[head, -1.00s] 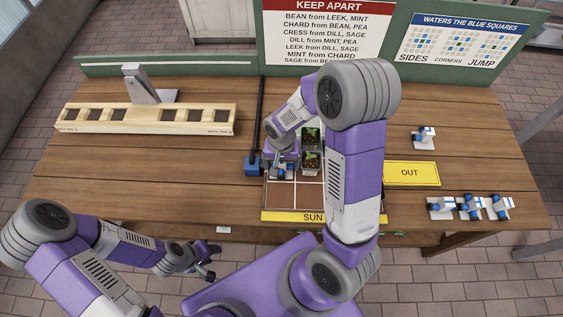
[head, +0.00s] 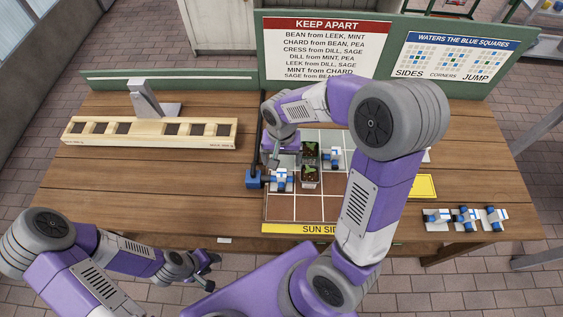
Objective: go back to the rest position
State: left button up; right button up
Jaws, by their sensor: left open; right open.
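My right arm reaches across the table. Its gripper (head: 284,158) is open, low over the left part of the sun-side grid (head: 312,208), just beyond a white-and-blue piece (head: 281,180) and apart from it as far as I can tell. My arm partly hides its fingertips. My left gripper (head: 208,274) is open and empty in front of the table's near edge. Two dark pots with green seedlings (head: 309,175) stand in the grid's middle column. Another white-and-blue piece (head: 332,158) sits to their right.
A wooden rack with dark slots (head: 150,132) and a grey stand (head: 148,98) are at the left. Several white-and-blue pieces (head: 466,218) lie at the right near the yellow OUT card (head: 424,186). The table's left front is clear.

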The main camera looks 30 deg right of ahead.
jog(key=shift+r, duration=0.3)
dwell(0.4)
